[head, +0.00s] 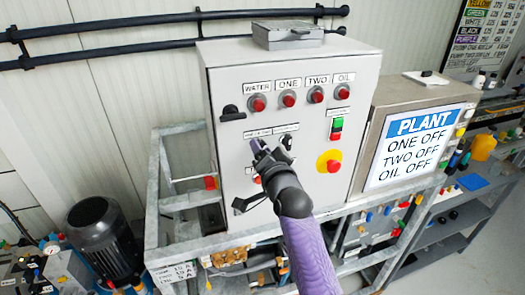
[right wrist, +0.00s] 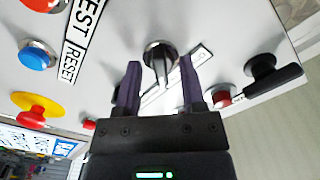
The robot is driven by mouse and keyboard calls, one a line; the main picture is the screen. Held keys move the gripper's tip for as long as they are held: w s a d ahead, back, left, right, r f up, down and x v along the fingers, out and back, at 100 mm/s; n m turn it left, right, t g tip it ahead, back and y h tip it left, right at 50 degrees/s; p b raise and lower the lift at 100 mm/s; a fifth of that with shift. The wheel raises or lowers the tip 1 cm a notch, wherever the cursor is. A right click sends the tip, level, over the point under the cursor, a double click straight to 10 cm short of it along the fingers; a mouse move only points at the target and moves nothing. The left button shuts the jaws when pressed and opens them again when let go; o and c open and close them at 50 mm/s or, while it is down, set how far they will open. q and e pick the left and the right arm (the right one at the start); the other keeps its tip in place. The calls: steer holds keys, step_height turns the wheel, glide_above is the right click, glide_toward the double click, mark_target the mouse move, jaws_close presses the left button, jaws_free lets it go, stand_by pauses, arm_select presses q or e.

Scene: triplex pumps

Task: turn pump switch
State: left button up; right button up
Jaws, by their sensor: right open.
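The grey control cabinet (head: 225,88) faces me and carries pump labels, lamps and switches. My right gripper (head: 262,148) is at its front, below the lamp row, and hides part of the panel. In the right wrist view my right gripper (right wrist: 160,66) is open, with its two purple fingers pointing at the panel. A black rotary switch (right wrist: 160,50) shows between the fingertips, with a gap on each side. I cannot tell how deep the fingers reach around it. Another black switch (head: 286,142) shows just right of the gripper. My left gripper is not in view.
Several red lamps (head: 288,98) line the cabinet top. A black handle switch (head: 231,113) is at upper left. A yellow and red stop button (head: 329,161) and a green and red button (head: 337,128) are at right. A PLANT sign (head: 418,143) stands beside the cabinet.

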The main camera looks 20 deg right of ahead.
steer(key=shift+c, duration=0.2)
jaws_close()
steer(key=shift+n, duration=0.3)
steer(key=n+p, duration=0.3)
steer(key=n, duration=1.3)
steer(key=shift+a+f+n+p, duration=0.1)
steer(key=shift+n+p, duration=0.2)
steer(key=shift+n, duration=0.4)
